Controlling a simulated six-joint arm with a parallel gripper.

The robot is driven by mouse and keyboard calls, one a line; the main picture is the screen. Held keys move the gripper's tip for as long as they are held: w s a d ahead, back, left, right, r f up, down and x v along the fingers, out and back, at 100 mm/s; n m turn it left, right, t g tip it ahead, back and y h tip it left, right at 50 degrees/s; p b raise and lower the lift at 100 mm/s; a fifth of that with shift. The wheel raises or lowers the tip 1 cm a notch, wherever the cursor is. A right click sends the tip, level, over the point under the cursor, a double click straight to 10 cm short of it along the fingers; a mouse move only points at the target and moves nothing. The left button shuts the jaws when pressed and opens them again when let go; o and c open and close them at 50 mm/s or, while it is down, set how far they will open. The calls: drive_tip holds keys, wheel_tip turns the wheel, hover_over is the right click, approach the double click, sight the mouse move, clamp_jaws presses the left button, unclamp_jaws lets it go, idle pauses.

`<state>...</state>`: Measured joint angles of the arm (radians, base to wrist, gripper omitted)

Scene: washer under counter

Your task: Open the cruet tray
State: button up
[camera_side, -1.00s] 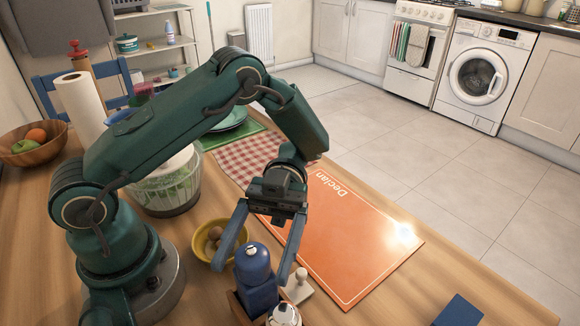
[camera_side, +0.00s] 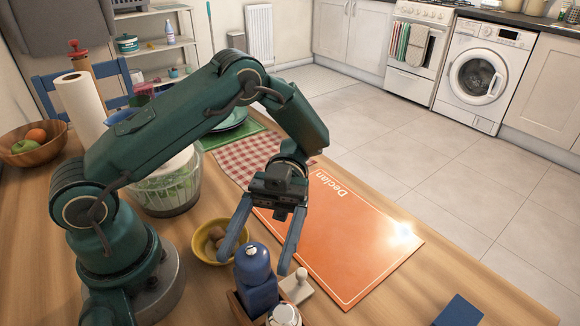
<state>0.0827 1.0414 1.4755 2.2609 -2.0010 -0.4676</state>
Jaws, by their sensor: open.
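The cruet tray (camera_side: 239,307) is a wooden holder at the bottom middle of the side view, partly cut off by the frame edge. A blue mill (camera_side: 255,280) and a white-topped shaker (camera_side: 284,315) stand in it. My gripper (camera_side: 256,267) points down with its two blue fingers spread wide, one on each side of the blue mill's top in the picture. I see nothing held between the fingers. Whether a finger touches the mill or tray cannot be told.
A yellow bowl (camera_side: 203,246) with brown items sits left of the gripper. A small pale knobbed object (camera_side: 297,287) stands right of the tray. An orange mat (camera_side: 350,240) lies beyond, mostly bare. A blue block (camera_side: 459,311) is at the lower right.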

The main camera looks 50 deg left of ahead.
drive_tip(key=shift+r, duration=0.1)
drive_tip(key=shift+c, duration=1)
drive_tip(key=shift+w+a+r+t, duration=0.15)
drive_tip(key=shift+w+r+t, duration=0.05)
drive_tip(key=shift+w+t, duration=0.1)
drive_tip(key=w+d+r+n+t+h, duration=0.1)
drive_tip(key=w+d+r+n+t, duration=0.2)
drive_tip(key=w+t, duration=0.55)
drive_tip(key=w+d+r+n+t+h, duration=0.1)
drive_tip(key=w+d+n+t, duration=0.35)
drive_tip(key=w+t, duration=0.4)
drive_tip(key=w+a+n+t+y, duration=0.2)
drive_tip(key=w+n+t+y, duration=0.45)
drive_tip(key=w, duration=0.35)
drive_tip(key=n+g+y, duration=0.5)
drive_tip(key=g+y, duration=0.2)
drive_tip(key=g, duration=0.3)
hover_over(301, 271)
drive_tip(key=f, duration=0.7)
drive_tip(key=shift+w+f, duration=0.2)
drive_tip(key=shift+f, duration=0.05)
drive_tip(key=shift+s+d+f, duration=0.1)
drive_tip(key=shift+s+f, duration=0.05)
drive_tip(key=shift+s, duration=0.1)
drive_tip(key=shift+f, duration=2.35)
